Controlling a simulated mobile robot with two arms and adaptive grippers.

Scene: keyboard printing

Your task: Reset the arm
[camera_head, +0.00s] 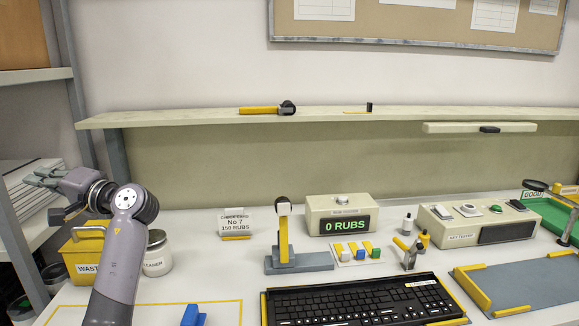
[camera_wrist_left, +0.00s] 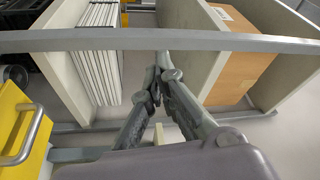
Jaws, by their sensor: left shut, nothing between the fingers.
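My left arm rises from the bottom left in the head view, its wrist bent over to the left. My left gripper (camera_head: 42,178) points left, above and behind the yellow waste bin (camera_head: 84,255), near the shelf rack. In the left wrist view the fingers of the left gripper (camera_wrist_left: 158,75) meet at their tips, shut and empty. The yellow bin (camera_wrist_left: 20,130) is at the left edge of that view, apart from the fingers. My right arm and gripper are not in view.
A grey shelf post (camera_head: 23,238) stands close to my left gripper. A white jar (camera_head: 157,253) is beside the bin. The keyboard (camera_head: 360,303), rub counter (camera_head: 341,214) and key tester (camera_head: 478,222) are on the table. The yellow-outlined area at front left holds a blue piece (camera_head: 193,316).

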